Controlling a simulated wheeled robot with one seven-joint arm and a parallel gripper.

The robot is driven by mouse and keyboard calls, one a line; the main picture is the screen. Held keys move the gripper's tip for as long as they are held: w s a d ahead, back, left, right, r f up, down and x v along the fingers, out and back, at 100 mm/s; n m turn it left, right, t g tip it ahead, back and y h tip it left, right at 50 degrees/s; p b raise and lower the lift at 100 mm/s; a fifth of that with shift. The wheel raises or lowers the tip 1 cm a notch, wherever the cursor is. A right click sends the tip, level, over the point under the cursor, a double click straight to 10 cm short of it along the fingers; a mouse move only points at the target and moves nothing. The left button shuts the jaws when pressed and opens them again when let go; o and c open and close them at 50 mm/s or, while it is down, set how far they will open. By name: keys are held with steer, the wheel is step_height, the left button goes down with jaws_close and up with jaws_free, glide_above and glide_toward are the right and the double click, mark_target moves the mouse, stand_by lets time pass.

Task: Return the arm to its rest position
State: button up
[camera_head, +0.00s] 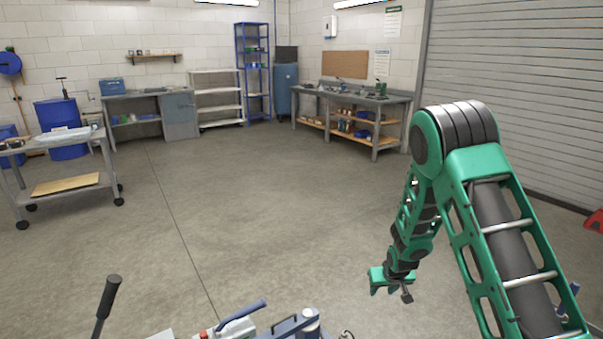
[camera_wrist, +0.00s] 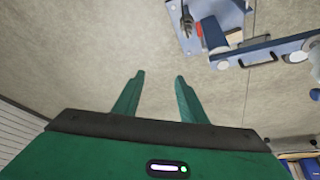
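My green and black arm reaches up from the lower right in the head view, bends at a high elbow and hangs down. My gripper (camera_head: 391,284) is at its lower end, above the concrete floor. In the wrist view, the two green fingers of my gripper (camera_wrist: 156,95) stand apart with only bare floor showing between them. The gripper is open and empty. It touches nothing that I can see.
Blue and grey metal gear (camera_head: 290,324) is at the bottom of the head view, left of my gripper. A wheeled cart (camera_head: 88,184) stands at the left, and a workbench (camera_head: 393,99) at the back. The middle floor is clear. A roller door (camera_head: 520,90) closes the right side.

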steer(key=s+d+r+m+g+h, duration=0.1)
steer(key=s+d+r+m, duration=0.1)
steer(key=s+d+r, duration=0.65)
steer(key=s+d+r+m+g, duration=0.15)
steer(key=s+d+r, duration=0.35)
steer(key=s+r, duration=0.6)
steer(key=s+r+m, duration=0.1)
steer(key=s+r, duration=0.2)
steer(key=s, duration=0.5)
steer(key=s+r+m+g+y, duration=0.1)
steer(key=s+r, duration=0.2)
steer(key=s, duration=0.6)
steer(key=s+r+m+g, duration=0.1)
steer(key=s+r, duration=0.3)
steer(key=s, duration=0.4)
steer(key=shift+s+d, duration=0.2)
steer(key=shift+d, duration=0.05)
steer(key=shift+g, duration=0.25)
